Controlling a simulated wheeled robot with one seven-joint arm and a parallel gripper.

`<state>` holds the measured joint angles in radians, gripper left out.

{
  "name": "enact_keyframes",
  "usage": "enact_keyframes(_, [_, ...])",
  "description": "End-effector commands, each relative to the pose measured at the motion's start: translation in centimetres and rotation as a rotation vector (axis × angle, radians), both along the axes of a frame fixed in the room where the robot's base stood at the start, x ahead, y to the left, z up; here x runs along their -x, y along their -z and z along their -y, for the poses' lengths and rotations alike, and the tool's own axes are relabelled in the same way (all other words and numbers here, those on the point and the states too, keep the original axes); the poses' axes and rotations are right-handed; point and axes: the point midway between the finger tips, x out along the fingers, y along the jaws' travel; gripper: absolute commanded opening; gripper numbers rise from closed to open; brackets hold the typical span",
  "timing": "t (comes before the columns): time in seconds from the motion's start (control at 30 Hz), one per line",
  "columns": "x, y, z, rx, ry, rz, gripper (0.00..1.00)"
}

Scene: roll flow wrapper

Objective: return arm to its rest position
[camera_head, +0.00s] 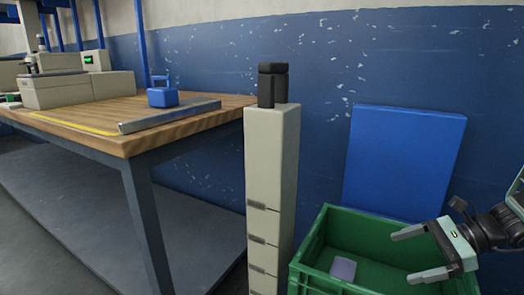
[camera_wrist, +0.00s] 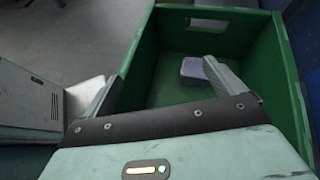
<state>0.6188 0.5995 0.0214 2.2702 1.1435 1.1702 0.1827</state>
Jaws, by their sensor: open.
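My gripper (camera_head: 420,254) is open and empty at the right of the head view, over the green crate. In the wrist view my gripper (camera_wrist: 165,82) shows its two fingers spread wide with nothing between them. Part of my arm shows at the right edge of the head view. A small grey-purple block (camera_head: 343,269) lies inside the green crate (camera_head: 312,242), apart from the fingers. The block (camera_wrist: 194,70) and the crate (camera_wrist: 282,62) also show in the wrist view.
A beige post (camera_head: 270,160) with a black top stands left of the crate. A blue panel (camera_head: 405,160) leans on the wall behind it.

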Motion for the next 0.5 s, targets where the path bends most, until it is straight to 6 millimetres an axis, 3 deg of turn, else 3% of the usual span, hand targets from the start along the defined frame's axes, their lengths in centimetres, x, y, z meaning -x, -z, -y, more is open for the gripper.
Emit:
enact_keyframes(0.27, [4.0, -0.7, -9.1, 0.185, -0.48, 0.116, 0.94])
enact_keyframes(0.4, [8.5, -0.7, -14.2, 0.342, -0.878, 0.263, 0.94])
enact_keyframes(0.5, [11.8, -0.6, -16.9, 0.468, -1.189, 0.418, 0.94])
